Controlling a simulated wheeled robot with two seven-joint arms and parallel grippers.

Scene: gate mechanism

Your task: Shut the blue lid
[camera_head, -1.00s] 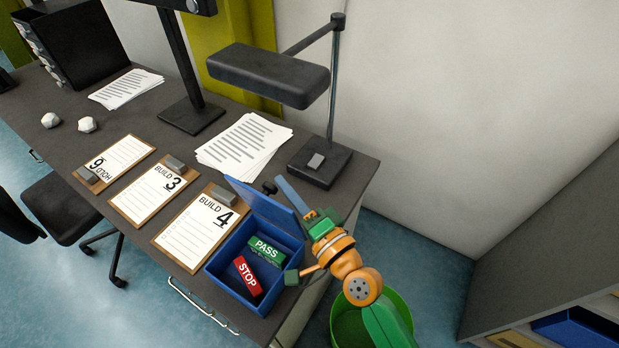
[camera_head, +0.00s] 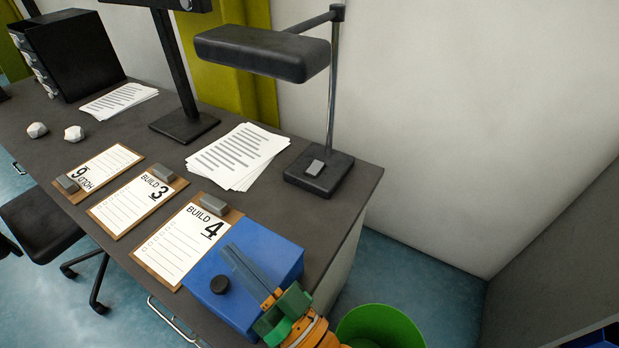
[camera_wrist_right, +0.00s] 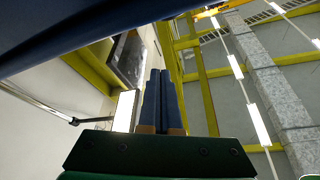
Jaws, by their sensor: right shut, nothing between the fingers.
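The blue box with its blue lid (camera_head: 262,247) stands at the right front part of the desk. The lid lies flat over the box and covers the inside, so the PASS and STOP blocks are hidden. My left gripper is not in view.
Clipboards, including BUILD 4 (camera_head: 185,245), lie left of the box. Paper sheets (camera_head: 238,155) and a desk lamp (camera_head: 318,172) are behind it. A green bin (camera_head: 382,325) stands on the floor to the right.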

